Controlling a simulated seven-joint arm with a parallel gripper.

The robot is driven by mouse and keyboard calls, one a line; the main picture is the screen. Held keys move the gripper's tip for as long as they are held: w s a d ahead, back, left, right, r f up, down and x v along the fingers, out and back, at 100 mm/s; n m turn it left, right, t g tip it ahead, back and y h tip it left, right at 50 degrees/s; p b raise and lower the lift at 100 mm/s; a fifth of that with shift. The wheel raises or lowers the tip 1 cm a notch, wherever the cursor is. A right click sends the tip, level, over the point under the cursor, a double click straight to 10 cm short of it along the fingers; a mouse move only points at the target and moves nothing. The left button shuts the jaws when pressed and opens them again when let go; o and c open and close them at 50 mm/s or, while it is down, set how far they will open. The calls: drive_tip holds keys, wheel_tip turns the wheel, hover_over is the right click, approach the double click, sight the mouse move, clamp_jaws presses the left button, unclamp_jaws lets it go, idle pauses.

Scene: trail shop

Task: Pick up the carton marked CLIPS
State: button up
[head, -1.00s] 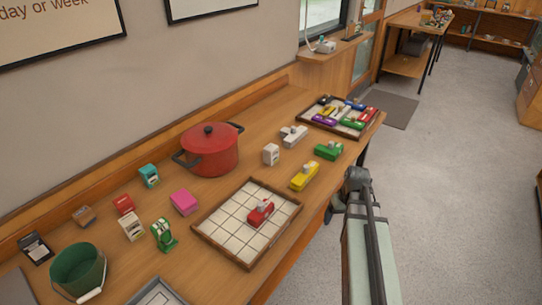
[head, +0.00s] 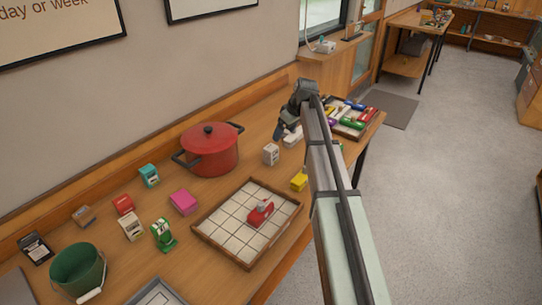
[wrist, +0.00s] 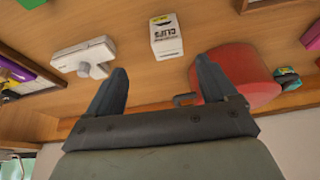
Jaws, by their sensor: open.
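The carton marked CLIPS (wrist: 166,38) is a small white box with dark lettering in the wrist view, ahead of the gap between my fingers. In the head view the white carton (head: 271,154) stands upright on the wooden table, right of the red pot (head: 210,152). My gripper (wrist: 160,88) is open and empty, its two dark fingers well apart. In the head view my gripper (head: 279,131) hangs above the table, behind and a little right of the carton, not touching it.
A white stapler-like object (wrist: 84,58) lies beside the carton. The red pot (wrist: 237,75) is close to one finger in the wrist view. A tiled tray (head: 224,222) with a red object (head: 261,212) lies in front. My arm partly hides a yellow object (head: 299,182).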

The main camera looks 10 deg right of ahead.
sight(271, 147)
drive_tip(key=shift+n, duration=0.3)
drive_tip(key=w+a+f, duration=0.1)
drive_tip(key=f, duration=0.1)
drive_tip(key=w+a+f, duration=0.1)
drive_tip(key=f, duration=0.2)
drive_tip(key=w+a+f, duration=0.1)
drive_tip(key=a+f, duration=0.1)
drive_tip(key=shift+w+f, duration=0.15)
drive_tip(key=shift+w, duration=0.15)
drive_tip(key=shift+a+f, duration=0.15)
drive_tip(key=shift+f, duration=0.6)
drive_tip(key=shift+x, duration=1.9)
drive_tip(key=shift+s, duration=0.2)
drive_tip(key=shift+c, duration=0.3)
drive_tip(key=c, duration=1.1)
